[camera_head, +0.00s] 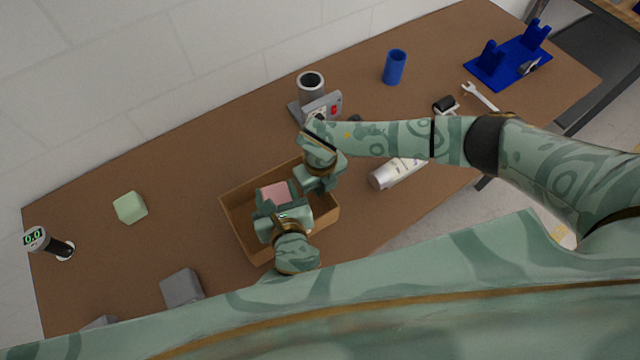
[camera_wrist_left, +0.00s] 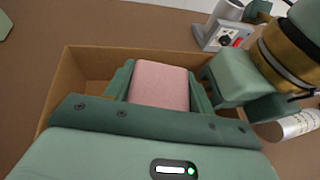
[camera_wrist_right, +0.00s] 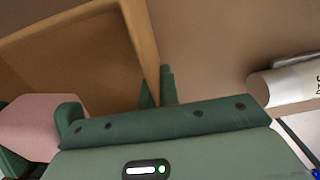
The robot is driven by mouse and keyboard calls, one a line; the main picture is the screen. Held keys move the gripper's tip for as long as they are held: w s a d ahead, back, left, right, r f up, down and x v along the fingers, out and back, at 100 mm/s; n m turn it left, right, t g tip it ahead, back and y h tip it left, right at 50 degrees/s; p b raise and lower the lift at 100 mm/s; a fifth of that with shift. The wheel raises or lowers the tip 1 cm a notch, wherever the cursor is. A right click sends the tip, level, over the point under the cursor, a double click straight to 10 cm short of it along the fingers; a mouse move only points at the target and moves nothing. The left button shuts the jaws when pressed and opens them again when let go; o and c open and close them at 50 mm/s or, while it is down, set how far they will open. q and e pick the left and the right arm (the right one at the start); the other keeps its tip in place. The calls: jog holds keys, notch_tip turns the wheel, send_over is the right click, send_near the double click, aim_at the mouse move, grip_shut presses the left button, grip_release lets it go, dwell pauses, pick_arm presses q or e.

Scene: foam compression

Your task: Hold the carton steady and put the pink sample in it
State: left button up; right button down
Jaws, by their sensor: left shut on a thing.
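The pink sample (camera_head: 275,191) is a soft-looking block, also visible in the left wrist view (camera_wrist_left: 160,84). My left gripper (camera_head: 277,194) is shut on it, with one finger on each side. It is held within the outline of the open brown carton (camera_head: 236,222); whether it touches the carton floor I cannot tell. My right gripper (camera_head: 309,182) is at the carton's right side. In the right wrist view its fingers (camera_wrist_right: 158,90) are closed around the carton wall (camera_wrist_right: 139,35).
A green block (camera_head: 130,208) and a grey block (camera_head: 181,287) lie left of the carton. A grey device with a red switch (camera_head: 318,106) stands behind it. A silver cylinder (camera_head: 385,178) lies to the right, under my right arm. A blue cup (camera_head: 395,68) stands farther back.

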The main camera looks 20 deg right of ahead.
aim_at(275, 192)
pick_arm(q)
jog(key=shift+s+a+f, duration=0.1)
jog(key=shift+s+f, duration=0.1)
jog(key=shift+f, duration=0.35)
jog(key=shift+s+a+f, duration=0.1)
jog(key=shift+s+f, duration=0.1)
jog(key=shift+f, duration=0.35)
pick_arm(e)
jog(key=shift+s+a, duration=0.1)
jog(key=shift+s, duration=0.05)
pick_arm(q)
jog(key=o, duration=1)
jog(key=shift+d, duration=0.1)
pick_arm(e)
jog(key=shift+a, duration=0.1)
pick_arm(q)
jog(key=shift+d+r, duration=0.1)
jog(key=shift+r, duration=0.25)
jog(key=r, duration=1)
jog(key=shift+w+d+r, duration=0.25)
jog(key=shift+w, duration=0.15)
jog(key=shift+a+r, duration=0.1)
jog(key=shift+r, duration=0.2)
jog(key=shift+a, duration=0.1)
